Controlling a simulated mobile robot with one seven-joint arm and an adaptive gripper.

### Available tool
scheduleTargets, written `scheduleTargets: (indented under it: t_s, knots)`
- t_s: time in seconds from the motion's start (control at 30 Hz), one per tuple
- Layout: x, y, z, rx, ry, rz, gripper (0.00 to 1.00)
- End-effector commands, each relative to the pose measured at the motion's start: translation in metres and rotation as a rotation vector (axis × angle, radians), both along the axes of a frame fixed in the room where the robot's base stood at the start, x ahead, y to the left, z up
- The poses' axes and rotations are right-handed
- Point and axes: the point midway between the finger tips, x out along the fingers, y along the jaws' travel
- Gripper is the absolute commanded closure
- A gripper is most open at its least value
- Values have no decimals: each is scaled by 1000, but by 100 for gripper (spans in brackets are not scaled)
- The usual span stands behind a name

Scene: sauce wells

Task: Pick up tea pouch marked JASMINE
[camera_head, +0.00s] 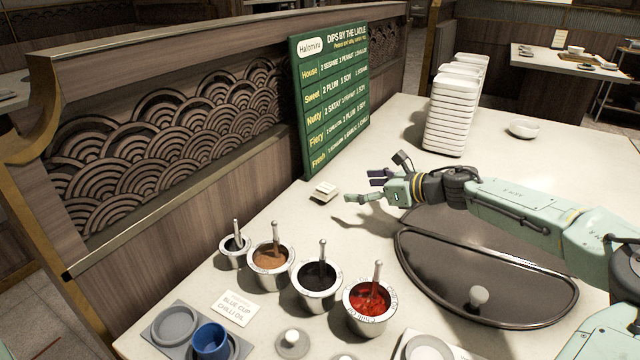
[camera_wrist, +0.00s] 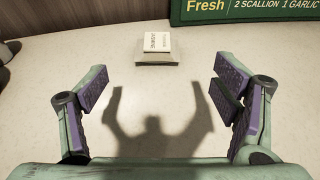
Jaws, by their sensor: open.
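A small pale pouch with dark lettering (camera_wrist: 157,42) lies on a low grey-beige block or stand, ahead of my gripper in the wrist view. Its print is too blurred to read for certain as JASMINE. In the head view the pouch (camera_head: 326,188) sits on the counter just left of my gripper (camera_head: 366,187). My gripper also shows in the wrist view (camera_wrist: 160,92), with its purple-padded fingers spread wide and nothing between them. The pouch is beyond the fingertips, roughly centred between them, and not touched.
The green menu board (camera_head: 332,95) stands behind the pouch. Sauce cups with ladles (camera_head: 318,285) line the counter's front, near a card (camera_head: 232,308) and a blue cup (camera_head: 211,342). Stacked white containers (camera_head: 450,115) stand behind.

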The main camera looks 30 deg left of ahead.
Motion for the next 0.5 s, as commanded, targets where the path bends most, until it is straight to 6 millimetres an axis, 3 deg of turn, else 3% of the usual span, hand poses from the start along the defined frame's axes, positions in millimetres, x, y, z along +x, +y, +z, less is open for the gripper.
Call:
scheduleTargets:
  t_s: [0.5]
  knots:
    - [5, 53, -21, 0, 1, 1, 18]
